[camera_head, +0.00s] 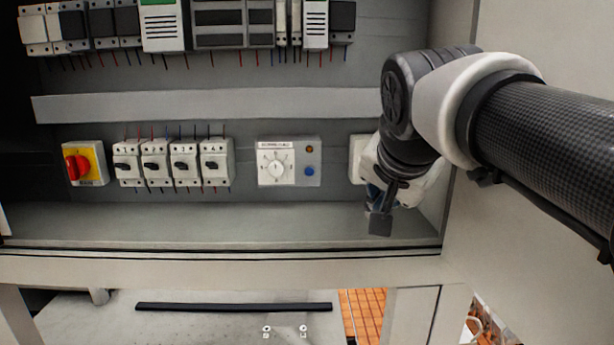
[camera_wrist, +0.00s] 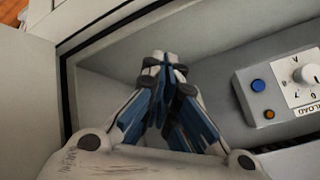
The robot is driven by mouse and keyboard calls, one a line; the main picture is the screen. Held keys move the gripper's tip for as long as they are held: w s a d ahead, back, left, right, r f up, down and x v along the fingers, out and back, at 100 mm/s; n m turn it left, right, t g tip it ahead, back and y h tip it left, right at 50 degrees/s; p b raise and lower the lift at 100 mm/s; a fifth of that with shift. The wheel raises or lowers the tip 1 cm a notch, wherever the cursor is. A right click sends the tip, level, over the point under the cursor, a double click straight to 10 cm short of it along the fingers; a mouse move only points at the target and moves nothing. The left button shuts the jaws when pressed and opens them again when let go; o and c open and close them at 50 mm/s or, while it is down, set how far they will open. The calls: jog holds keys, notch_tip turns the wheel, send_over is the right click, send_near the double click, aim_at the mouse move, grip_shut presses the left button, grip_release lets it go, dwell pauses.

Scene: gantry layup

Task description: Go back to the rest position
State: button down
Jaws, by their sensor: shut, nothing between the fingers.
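My gripper (camera_wrist: 165,65) is shut and empty in the wrist view, its blue-lined fingers meeting at the tips. In the head view my arm reaches in from the right, and my gripper (camera_head: 380,200) hangs at the right end of the cabinet, largely hidden behind my wrist. It is to the right of the dial panel (camera_head: 289,163), which has a white dial, a blue button and an orange light. The dial panel also shows at the right of the wrist view (camera_wrist: 285,88), apart from the fingers.
A yellow and red rotary switch (camera_head: 85,163) and several white breakers (camera_head: 171,163) line the lower row. A grey duct (camera_head: 210,104) runs above them. The cabinet's side wall (camera_head: 540,220) stands close to my arm. The ledge (camera_head: 220,222) below the breakers is clear.

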jog(key=s+f+n+g+b, duration=0.1)
jog(key=s+f+n+g, duration=0.45)
jog(key=s+f, duration=1.7)
notch_tip(320, 180, down, 29)
jog(key=s+n+t+b, duration=0.1)
jog(key=s+n+b, duration=0.1)
jog(key=b, duration=2.5)
jog(key=shift+d+r+y, duration=0.15)
jog(key=shift+d+y, duration=0.25)
jog(key=shift+d, duration=0.05)
jog(key=shift+n+t, duration=0.25)
